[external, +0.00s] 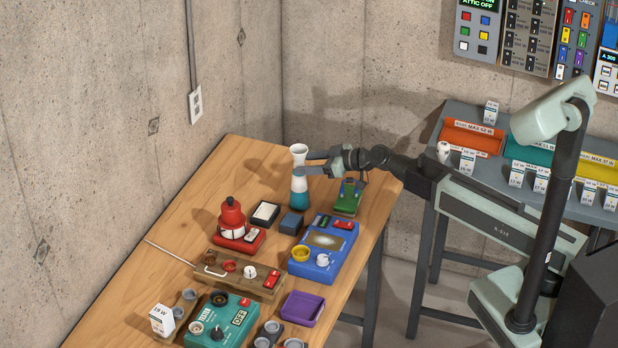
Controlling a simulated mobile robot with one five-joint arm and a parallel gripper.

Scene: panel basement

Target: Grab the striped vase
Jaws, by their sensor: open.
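A slim vase (299,198) with a flared white top, a pale middle and a teal lower band stands upright near the back of the wooden table. My gripper (303,164) comes in from the right and is open at the vase's upper part. One finger shows in front of the neck and the other beside it, towards the wall. The front finger hides part of the neck. I cannot tell whether either finger touches it.
A green block (348,197) stands close right of the vase, a blue-grey box (291,223) in front. A blue device (322,252), red bottle-shaped object (232,216) and teal device (218,322) stand nearer. The table's back left (240,160) is clear.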

